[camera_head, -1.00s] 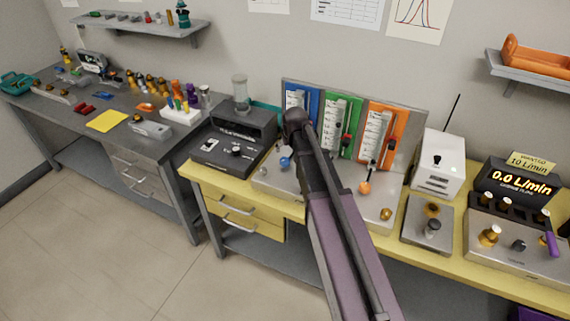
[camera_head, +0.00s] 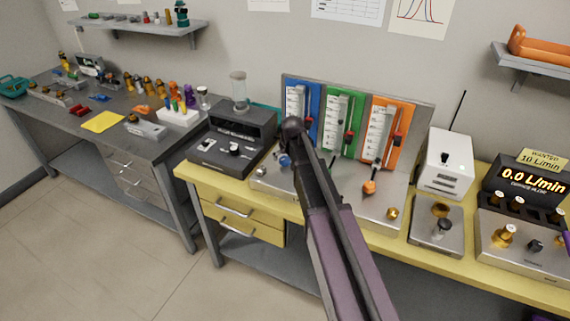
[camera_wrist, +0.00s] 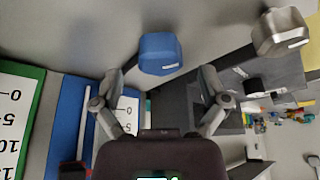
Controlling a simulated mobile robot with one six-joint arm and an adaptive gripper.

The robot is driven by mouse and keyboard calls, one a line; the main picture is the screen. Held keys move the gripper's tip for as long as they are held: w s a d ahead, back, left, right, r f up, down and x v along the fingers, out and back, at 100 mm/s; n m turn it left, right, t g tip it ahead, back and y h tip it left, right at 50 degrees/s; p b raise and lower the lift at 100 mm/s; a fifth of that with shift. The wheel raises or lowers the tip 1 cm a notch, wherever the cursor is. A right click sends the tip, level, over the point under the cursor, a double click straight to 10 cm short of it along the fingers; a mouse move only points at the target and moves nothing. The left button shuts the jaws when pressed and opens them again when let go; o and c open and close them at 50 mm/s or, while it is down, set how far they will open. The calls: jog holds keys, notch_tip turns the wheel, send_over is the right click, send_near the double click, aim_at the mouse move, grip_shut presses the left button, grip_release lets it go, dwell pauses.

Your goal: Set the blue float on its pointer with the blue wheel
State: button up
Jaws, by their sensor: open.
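The blue wheel (camera_wrist: 160,53) is a faceted blue knob, in the wrist view just beyond and between the fingertips of my gripper (camera_wrist: 162,74). The fingers are open, one on each side, with visible gaps to the wheel. In the head view the blue wheel (camera_head: 285,160) sits low in front of the blue panel (camera_head: 313,98), partly behind my arm. The panel's white scale (camera_head: 294,100) shows there, and part of the blue panel (camera_wrist: 68,125) is at the left of the wrist view. I cannot make out the blue float or its pointer setting clearly.
Green (camera_head: 343,120) and orange (camera_head: 389,130) panels stand right of the blue one, with an orange wheel (camera_head: 369,187) in front. A silver knob (camera_wrist: 281,32) is near the blue wheel. A dark device (camera_head: 234,140) stands left. A display (camera_head: 524,183) reads 0.0 L/min.

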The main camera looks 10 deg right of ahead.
jog(key=shift+b+x, duration=0.6)
jog(key=shift+x, duration=0.4)
jog(key=c, duration=1.2)
